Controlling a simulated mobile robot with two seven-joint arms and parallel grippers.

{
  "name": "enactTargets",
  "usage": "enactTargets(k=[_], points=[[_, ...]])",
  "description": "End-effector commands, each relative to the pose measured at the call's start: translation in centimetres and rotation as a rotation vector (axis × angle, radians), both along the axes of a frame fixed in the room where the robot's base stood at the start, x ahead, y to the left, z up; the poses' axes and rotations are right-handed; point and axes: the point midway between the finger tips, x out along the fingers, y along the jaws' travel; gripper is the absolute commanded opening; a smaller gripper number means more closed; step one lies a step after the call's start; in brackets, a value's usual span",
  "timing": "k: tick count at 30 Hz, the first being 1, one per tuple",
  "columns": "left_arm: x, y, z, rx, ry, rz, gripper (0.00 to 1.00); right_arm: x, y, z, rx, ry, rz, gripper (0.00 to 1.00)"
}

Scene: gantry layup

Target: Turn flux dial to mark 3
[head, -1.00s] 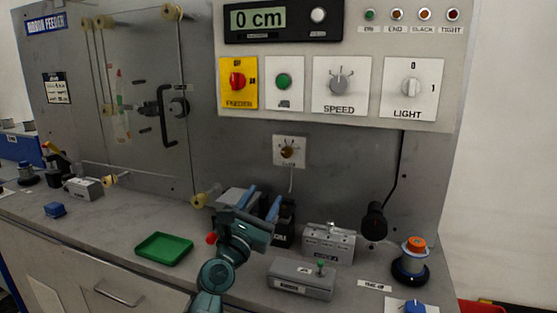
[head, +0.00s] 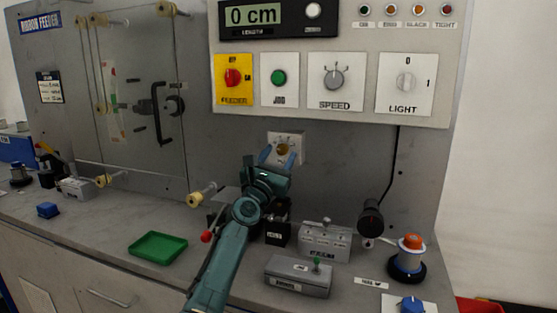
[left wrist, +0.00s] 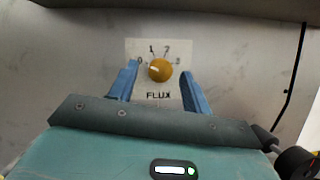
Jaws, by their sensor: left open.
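The flux dial (head: 283,149) is a round amber knob on a white plate on the grey panel, below the feeder and speed controls. In the left wrist view the flux dial (left wrist: 160,70) has marks 0, 1, 2 and 3 around it and the word FLUX below. A pale mark on the knob sits on its left side, toward 0. My left gripper (head: 278,157) is in front of the plate's lower part. Its blue fingers are open, one on each side of the knob in the left wrist view, with gaps between. My right gripper is not in view.
Above are the yellow feeder switch (head: 233,78), speed knob (head: 333,78) and light knob (head: 405,82). On the bench are a green tray (head: 158,247), grey boxes (head: 325,240) and an orange-topped spool (head: 409,258). A black cable hangs right of the dial.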

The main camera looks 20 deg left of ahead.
Motion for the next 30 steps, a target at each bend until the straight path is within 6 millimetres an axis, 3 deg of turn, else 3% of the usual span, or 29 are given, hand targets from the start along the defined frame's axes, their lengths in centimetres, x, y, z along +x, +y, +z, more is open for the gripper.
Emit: enactTargets(k=[8,25,30], points=[[0.14,-0.01,0.10,0.001,0.000,0.000,0.49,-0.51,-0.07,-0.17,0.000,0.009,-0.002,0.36],[0.12,-0.02,0.07,0.001,0.000,0.000,0.04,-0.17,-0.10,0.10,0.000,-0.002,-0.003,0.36],[0.12,0.01,0.04,0.009,0.000,0.001,0.04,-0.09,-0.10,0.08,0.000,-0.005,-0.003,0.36]])
